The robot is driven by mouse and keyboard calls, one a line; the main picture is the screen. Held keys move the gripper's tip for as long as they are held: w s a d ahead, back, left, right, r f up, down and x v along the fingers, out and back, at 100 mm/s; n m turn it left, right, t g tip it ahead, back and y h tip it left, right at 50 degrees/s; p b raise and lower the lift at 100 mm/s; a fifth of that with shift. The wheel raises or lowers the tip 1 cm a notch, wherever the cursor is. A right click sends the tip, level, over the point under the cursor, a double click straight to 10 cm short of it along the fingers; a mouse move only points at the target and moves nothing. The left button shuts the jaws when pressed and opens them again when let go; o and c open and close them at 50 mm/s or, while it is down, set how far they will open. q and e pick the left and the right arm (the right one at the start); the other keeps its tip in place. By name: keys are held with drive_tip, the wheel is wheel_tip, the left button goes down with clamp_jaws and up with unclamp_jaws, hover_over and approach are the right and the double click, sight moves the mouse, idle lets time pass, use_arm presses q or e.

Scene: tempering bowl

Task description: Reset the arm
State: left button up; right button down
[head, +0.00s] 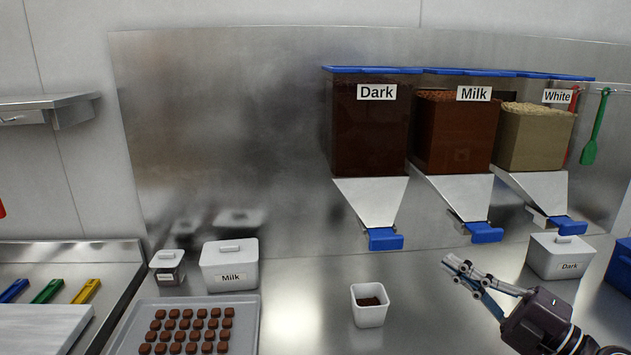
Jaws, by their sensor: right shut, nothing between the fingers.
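My right gripper (452,272) comes in from the lower right of the head view. It is shut and empty, above the steel counter, with its fingertips pointing up and left. It is to the right of a small white cup (369,311) with dark brown pieces in it, and apart from it. My left gripper is not in view.
Dark (369,135), Milk (453,133) and White (536,138) dispensers hang on the back wall. A white Dark tub (558,257) stands right. A Milk tub (229,267), a small lidded jar (168,268) and a tray (253,337) of chocolates are left.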

drive_tip(key=d+f+m+t+h, duration=0.3)
drive_tip(key=d+m+t+h, duration=0.3)
drive_tip(key=m+h, duration=0.7)
drive_tip(key=s+f+m+g+h, duration=0.25)
drive_tip(key=f+m+g, duration=0.2)
drive_tip(key=f, duration=0.45)
drive_tip(key=s+f+m+g+h, duration=0.25)
drive_tip(key=s+f+m, duration=0.2)
drive_tip(key=f, duration=0.45)
drive_tip(key=s+a+f+g+y, duration=0.3)
drive_tip(key=s+a+f+g, duration=0.3)
drive_tip(key=s+f, duration=0.3)
drive_tip(key=s+a+f+g+y, duration=0.2)
drive_tip(key=s+a+f+g, duration=0.35)
drive_tip(key=s, duration=0.65)
wheel_tip(320, 180, down, 28)
drive_tip(key=s+a+g, duration=0.1)
drive_tip(key=s, duration=0.2)
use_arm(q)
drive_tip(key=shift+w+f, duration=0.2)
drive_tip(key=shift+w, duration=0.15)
use_arm(e)
drive_tip(key=s+d+f+g, duration=0.1)
drive_tip(key=s+d+f, duration=0.2)
drive_tip(key=s+f, duration=1.2)
drive_tip(key=shift+s+f, duration=0.4)
drive_tip(key=shift+s, duration=0.25)
